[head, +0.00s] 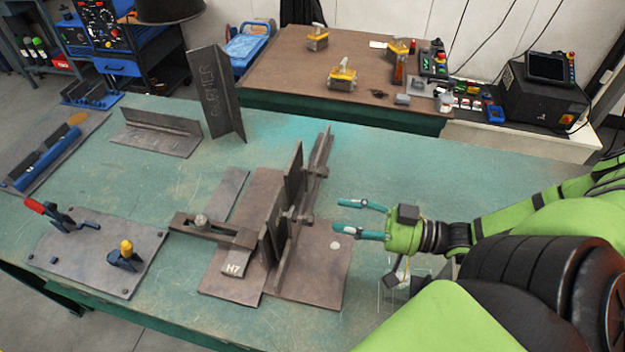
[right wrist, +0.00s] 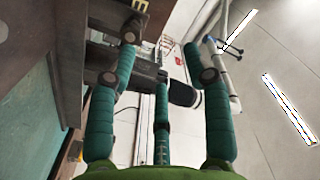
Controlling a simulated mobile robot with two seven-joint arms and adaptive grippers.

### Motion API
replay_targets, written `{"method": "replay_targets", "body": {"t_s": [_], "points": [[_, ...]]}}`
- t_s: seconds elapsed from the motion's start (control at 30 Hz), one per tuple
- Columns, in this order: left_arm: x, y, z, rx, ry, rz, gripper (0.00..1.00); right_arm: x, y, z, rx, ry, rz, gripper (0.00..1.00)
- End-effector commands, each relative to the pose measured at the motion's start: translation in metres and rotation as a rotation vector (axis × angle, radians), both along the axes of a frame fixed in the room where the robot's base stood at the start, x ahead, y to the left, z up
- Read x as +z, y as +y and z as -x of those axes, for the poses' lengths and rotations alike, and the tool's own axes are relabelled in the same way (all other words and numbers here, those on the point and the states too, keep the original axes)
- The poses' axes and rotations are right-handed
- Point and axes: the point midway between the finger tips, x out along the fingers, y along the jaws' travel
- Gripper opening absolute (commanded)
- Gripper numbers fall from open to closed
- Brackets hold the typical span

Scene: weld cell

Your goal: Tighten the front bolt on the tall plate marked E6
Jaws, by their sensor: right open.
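Dark tall plates (head: 295,170) stand upright on flat steel base plates (head: 325,262) in the middle of the green table. The one readable mark in this group is H7, on a small block (head: 233,268) at its front; I cannot make out an E6. A bolt or knob (head: 201,220) sits on a horizontal clamp bar (head: 215,232) left of the tall plates. My right gripper (head: 350,218) is open and empty, just right of the tall plates, its fingers pointing left. Its spread fingers also show in the right wrist view (right wrist: 160,75), with dark steel beyond them. My left gripper is out of view.
A fixture plate (head: 92,262) with a red-handled clamp (head: 45,212) and a yellow-topped post (head: 126,252) lies at left. An upright angle piece (head: 213,95) stands at the back. The green table (head: 420,175) is clear behind my right gripper.

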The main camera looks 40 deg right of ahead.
Motion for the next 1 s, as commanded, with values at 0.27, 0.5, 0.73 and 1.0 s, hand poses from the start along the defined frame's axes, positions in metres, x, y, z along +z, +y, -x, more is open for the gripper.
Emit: {"method": "replay_targets", "body": {"t_s": [0.27, 0.5, 0.73, 1.0], "points": [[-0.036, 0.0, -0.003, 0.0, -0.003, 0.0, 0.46, -0.035, 0.0, -0.001, 0.0, -0.001, 0.001, 0.5], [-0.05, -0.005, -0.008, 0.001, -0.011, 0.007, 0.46, -0.036, 0.015, -0.018, 0.001, -0.006, -0.003, 0.5], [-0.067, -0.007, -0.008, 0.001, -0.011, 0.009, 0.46, -0.036, 0.036, -0.044, -0.001, -0.005, -0.002, 0.5], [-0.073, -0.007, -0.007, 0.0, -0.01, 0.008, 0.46, -0.034, 0.046, -0.054, 0.001, -0.001, 0.0, 0.5]]}}
